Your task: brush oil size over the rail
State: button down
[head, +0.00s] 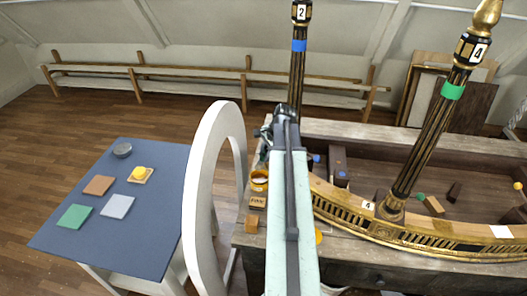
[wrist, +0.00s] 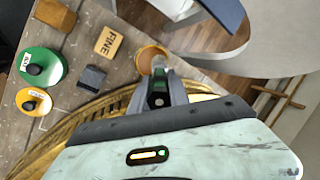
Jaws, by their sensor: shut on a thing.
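The gilt curved rail (head: 440,241) runs along the front of the console, with a white patch (head: 502,231) at its right. In the wrist view the gilt edge (wrist: 92,108) passes behind my gripper.
Gilt-and-black posts marked 2 (head: 298,60) and 4 (head: 430,130) rise from the console. A block marked FINE (wrist: 107,42), a green knobbed disc (wrist: 40,66) and a yellow one (wrist: 34,101) lie nearby. A blue-topped table (head: 115,240) stands left.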

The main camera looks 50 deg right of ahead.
jog(key=shift+d, duration=0.15)
jog(key=shift+s+f+b, duration=0.15)
jog(key=shift+f+b, duration=0.25)
jog(key=shift+b, duration=0.05)
notch_tip(320, 180, down, 5)
jog(key=b, duration=0.5)
jog(key=shift+d+f, duration=0.1)
jog(key=shift+f, duration=0.05)
jog(key=shift+f+b, duration=0.6)
jog(key=shift+b, duration=0.15)
dwell(1.4)
jog(key=shift+r, duration=0.1)
notch_tip(320, 180, up, 7)
jog(key=p, duration=0.7)
dwell(1.1)
